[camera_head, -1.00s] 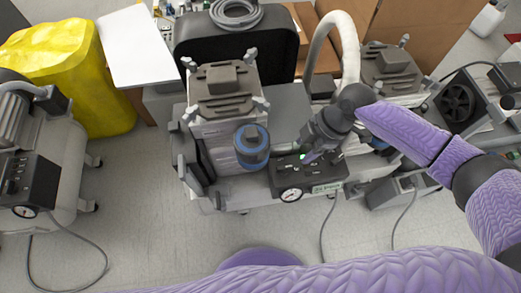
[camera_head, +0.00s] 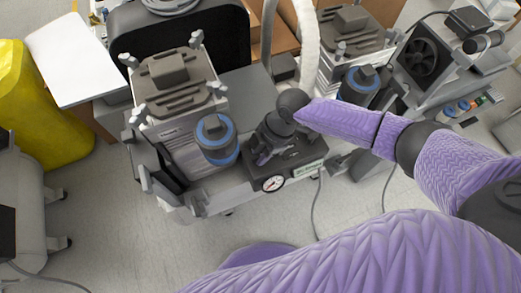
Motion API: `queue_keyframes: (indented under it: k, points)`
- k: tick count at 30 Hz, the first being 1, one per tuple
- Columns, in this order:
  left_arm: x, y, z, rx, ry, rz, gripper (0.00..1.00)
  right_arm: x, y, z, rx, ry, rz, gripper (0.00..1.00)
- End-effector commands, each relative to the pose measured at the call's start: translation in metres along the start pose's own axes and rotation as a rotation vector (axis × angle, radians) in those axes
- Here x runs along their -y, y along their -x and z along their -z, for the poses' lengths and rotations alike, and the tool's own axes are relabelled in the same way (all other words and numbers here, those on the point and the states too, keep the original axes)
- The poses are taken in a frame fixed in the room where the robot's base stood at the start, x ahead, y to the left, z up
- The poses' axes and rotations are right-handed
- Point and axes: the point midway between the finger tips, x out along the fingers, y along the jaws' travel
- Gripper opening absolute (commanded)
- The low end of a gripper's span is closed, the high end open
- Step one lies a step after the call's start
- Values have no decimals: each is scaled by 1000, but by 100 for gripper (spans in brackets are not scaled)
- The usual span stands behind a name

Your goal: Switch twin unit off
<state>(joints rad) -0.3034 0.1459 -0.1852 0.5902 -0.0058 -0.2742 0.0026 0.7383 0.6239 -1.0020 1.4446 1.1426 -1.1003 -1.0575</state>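The twin unit (camera_head: 222,178) stands in the middle of the head view, with a grey ribbed motor head (camera_head: 176,85) at its left and a second one (camera_head: 350,35) at its right. Each head has a blue-banded dark canister beside it. Its black control panel (camera_head: 308,150) faces up at the front, with a round white gauge (camera_head: 273,183) at its corner. My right gripper (camera_head: 264,158) is over the left part of this panel, pointing down, and hides the switches there. I cannot tell whether it touches them, or how its fingers stand. My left gripper is out of view.
A yellow bag (camera_head: 35,110) and a white board (camera_head: 77,58) are at the left. Part of another compressor (camera_head: 32,205) stands at the left edge. A unit with a black fan (camera_head: 427,58) is at the right. Cables lie on the floor, which is clear in front.

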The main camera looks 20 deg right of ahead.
Motion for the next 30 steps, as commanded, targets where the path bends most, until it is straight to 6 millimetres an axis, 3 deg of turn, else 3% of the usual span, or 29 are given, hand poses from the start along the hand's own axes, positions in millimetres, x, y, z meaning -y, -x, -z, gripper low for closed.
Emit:
queue_keyframes:
  k: [1, 3, 4, 17, 30]
  points:
    - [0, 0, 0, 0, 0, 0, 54, 0, 0, 0, 0, 0, 0, 16]
    - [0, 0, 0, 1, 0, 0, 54, 0, 0, 0, 0, 0, 0, 1]
    - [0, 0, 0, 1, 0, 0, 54, 0, 0, 0, 0, 0, 0, 0]
    - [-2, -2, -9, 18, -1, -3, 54, 0, -1, 0, 0, 29, 12, 0]
    - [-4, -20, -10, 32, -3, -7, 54, -2, -3, -1, -1, 324, 135, 0]
